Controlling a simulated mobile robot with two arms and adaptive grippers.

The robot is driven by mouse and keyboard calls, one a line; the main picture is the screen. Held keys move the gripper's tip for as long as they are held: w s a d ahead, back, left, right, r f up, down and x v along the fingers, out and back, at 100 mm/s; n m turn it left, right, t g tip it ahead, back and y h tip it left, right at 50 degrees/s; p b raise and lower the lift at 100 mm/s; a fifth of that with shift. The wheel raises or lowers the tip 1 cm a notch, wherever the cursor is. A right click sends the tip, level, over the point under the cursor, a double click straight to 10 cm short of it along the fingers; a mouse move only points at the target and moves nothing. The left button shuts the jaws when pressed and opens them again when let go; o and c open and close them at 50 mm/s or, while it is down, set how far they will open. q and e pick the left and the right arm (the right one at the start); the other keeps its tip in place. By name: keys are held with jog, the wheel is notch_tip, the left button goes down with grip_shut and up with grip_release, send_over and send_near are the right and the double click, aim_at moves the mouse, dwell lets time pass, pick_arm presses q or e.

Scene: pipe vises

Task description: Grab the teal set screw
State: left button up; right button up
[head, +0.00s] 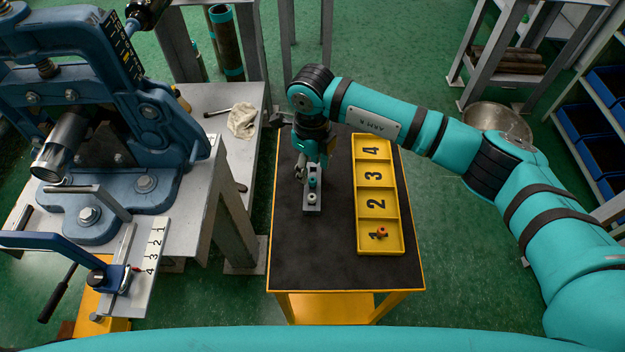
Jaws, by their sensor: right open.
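The teal set screw (312,182) appears as a small teal piece standing in a small grey metal block (312,203) on the dark mat of the yellow cart. My right gripper (306,172) points down just behind and over the block. It is open, with its fingers close to the teal screw; whether they touch it is too small to tell. The gripper and wrist partly hide the back of the block. My left gripper does not show.
A yellow tray (394,246) with compartments numbered 1 to 4 lies right of the block. An orange-brown piece (381,233) sits in compartment 1. A blue vise (135,150) stands on the left bench. The cart's front mat (312,270) is clear.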

aim_at(313, 179)
jog(key=shift+s+d+f, duration=0.1)
jog(key=shift+s+f, duration=0.1)
jog(key=shift+f, duration=0.45)
jog(key=shift+s+f, duration=0.15)
jog(key=shift+f, duration=0.45)
jog(key=shift+w+f, duration=0.1)
jog(key=shift+f, duration=0.45)
grip_shut()
